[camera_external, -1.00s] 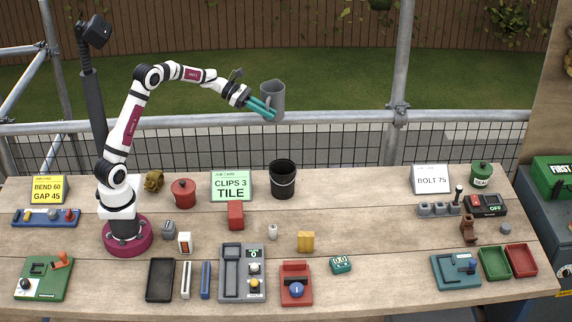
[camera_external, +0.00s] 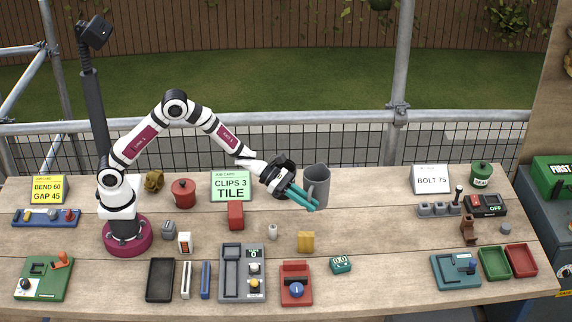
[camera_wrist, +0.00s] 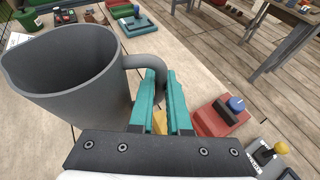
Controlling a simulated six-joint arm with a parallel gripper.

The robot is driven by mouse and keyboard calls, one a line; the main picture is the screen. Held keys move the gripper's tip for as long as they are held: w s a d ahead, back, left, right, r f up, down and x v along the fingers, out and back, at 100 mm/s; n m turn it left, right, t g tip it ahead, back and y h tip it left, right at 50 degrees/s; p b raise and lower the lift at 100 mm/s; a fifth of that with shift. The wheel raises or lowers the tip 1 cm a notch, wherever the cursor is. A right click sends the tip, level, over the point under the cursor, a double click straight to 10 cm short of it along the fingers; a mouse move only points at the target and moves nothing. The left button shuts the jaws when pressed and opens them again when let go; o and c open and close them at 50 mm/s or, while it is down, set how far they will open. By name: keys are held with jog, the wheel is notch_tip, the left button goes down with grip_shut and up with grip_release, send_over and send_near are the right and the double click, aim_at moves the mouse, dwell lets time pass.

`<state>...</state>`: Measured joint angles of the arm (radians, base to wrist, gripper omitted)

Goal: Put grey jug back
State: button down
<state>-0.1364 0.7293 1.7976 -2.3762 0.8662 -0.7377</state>
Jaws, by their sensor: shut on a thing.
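The grey jug (camera_external: 318,180) is upright at the back middle of the bench, right of the green job card. My gripper (camera_external: 314,205) has its teal fingers shut on the jug's handle. In the wrist view the jug (camera_wrist: 70,75) fills the left side, and its handle runs between the fingertips (camera_wrist: 158,75). The jug looks empty inside. I cannot tell whether its base touches the bench or hangs just above it. The black bucket seen earlier is hidden behind my gripper and wrist.
The green job card (camera_external: 231,186) and red pot (camera_external: 184,193) stand left of my gripper. A yellow block (camera_external: 306,241) and a teal gauge (camera_external: 341,265) lie in front. The white BOLT 75 card (camera_external: 431,179) stands further right. The bench between jug and card is clear.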

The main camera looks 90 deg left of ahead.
jog(key=shift+w+a+f, duration=0.85)
jog(key=shift+a+f, duration=0.5)
jog(key=shift+f, duration=0.7)
jog(key=shift+w+a+f, duration=0.8)
jog(key=shift+a+f, duration=0.55)
jog(key=shift+f, duration=0.7)
jog(key=shift+w+a+f, duration=0.85)
jog(key=shift+a+f, duration=0.5)
jog(key=shift+f, duration=0.7)
jog(key=shift+f, duration=0.1)
jog(key=c, duration=0.9)
grip_release()
